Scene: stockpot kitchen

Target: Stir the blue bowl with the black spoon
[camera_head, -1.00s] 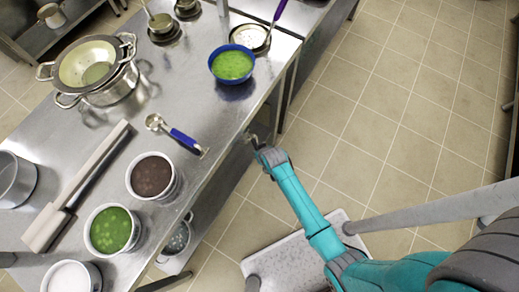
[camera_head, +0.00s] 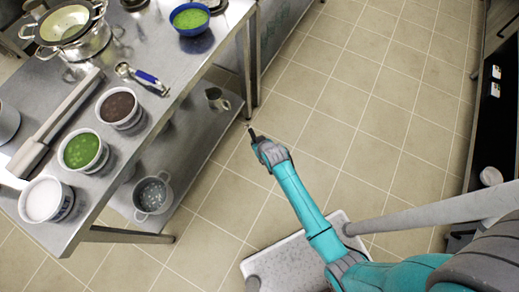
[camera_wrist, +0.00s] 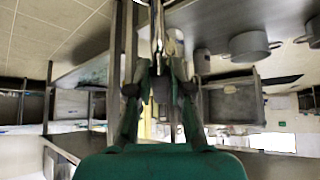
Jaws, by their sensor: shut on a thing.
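The blue bowl (camera_head: 190,18) holds green soup and stands on the steel table at the top of the head view. My gripper (camera_head: 252,136) is over the floor, right of the table and well apart from the bowl. It is shut on a thin dark thing, which I take for the black spoon (camera_head: 250,130); only a short dark bit shows there. In the wrist view my gripper (camera_wrist: 160,68) has its green fingers closed around a slim upright piece that runs to the top edge. The spoon's bowl end cannot be made out.
On the steel table (camera_head: 165,103) are a blue-handled scoop (camera_head: 140,76), a pot with a colander (camera_head: 75,35), and tubs of brown (camera_head: 118,106), green (camera_head: 82,150) and white (camera_head: 46,199) contents. A pot (camera_head: 153,195) sits below. Tiled floor is free to the right.

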